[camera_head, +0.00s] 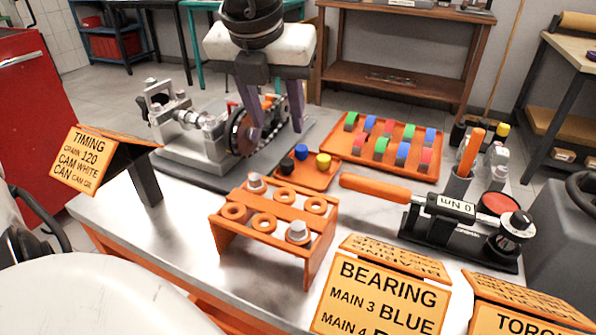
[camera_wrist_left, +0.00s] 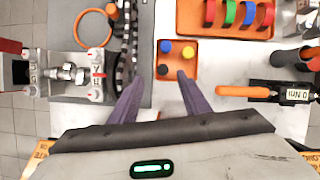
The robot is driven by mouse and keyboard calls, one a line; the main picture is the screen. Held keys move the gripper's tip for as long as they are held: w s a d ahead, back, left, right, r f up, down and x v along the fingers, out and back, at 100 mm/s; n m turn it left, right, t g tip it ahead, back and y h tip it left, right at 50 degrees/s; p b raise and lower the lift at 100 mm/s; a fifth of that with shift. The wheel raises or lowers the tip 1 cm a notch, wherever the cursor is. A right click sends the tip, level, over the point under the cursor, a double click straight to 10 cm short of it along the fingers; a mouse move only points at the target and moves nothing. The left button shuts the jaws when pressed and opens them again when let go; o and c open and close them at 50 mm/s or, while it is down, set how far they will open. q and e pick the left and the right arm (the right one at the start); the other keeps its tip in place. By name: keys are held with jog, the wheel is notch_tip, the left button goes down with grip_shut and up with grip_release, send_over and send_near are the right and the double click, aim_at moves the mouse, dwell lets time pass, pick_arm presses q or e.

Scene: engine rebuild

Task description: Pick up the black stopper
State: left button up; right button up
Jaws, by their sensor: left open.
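The black stopper (camera_head: 287,165) stands in a small orange tray (camera_head: 322,182), at its near left corner in the head view. A blue stopper (camera_head: 301,152) and a yellow stopper (camera_head: 323,160) stand in the same tray. My left gripper (camera_head: 277,134) is open and empty, its purple fingers pointing down above the bench behind the tray. In the left wrist view, the black stopper (camera_wrist_left: 162,70) lies between and just beyond the fingertips (camera_wrist_left: 159,76), with the blue (camera_wrist_left: 166,46) and yellow (camera_wrist_left: 188,53) ones farther out. My right gripper is not in view.
An engine crank fixture (camera_head: 205,135) stands left of the tray. A larger orange tray (camera_head: 345,153) with coloured bearing pieces lies behind right. An orange ring stand (camera_head: 262,230) is in front. A torque wrench (camera_head: 440,207) lies right. Sign boards (camera_head: 385,290) line the front edge.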

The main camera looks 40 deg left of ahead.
pick_arm(q)
send_over(287, 161)
jog(key=s, duration=0.2)
jog(key=f, duration=0.4)
jog(key=shift+d+f, duration=0.1)
jog(key=shift+d, duration=0.15)
jog(key=shift+s+d+b+x, duration=0.1)
jog(key=shift+d+b+x, duration=0.05)
jog(key=shift+x, duration=0.75)
jog(key=shift+s+d+b+x, duration=0.1)
jog(key=shift+d+b+x, duration=0.1)
jog(key=shift+x, duration=0.7)
jog(key=shift+s+d+b+x, duration=0.1)
jog(key=shift+d+x, duration=0.05)
jog(key=shift+x, duration=0.8)
jog(key=shift+f, duration=0.1)
grip_shut()
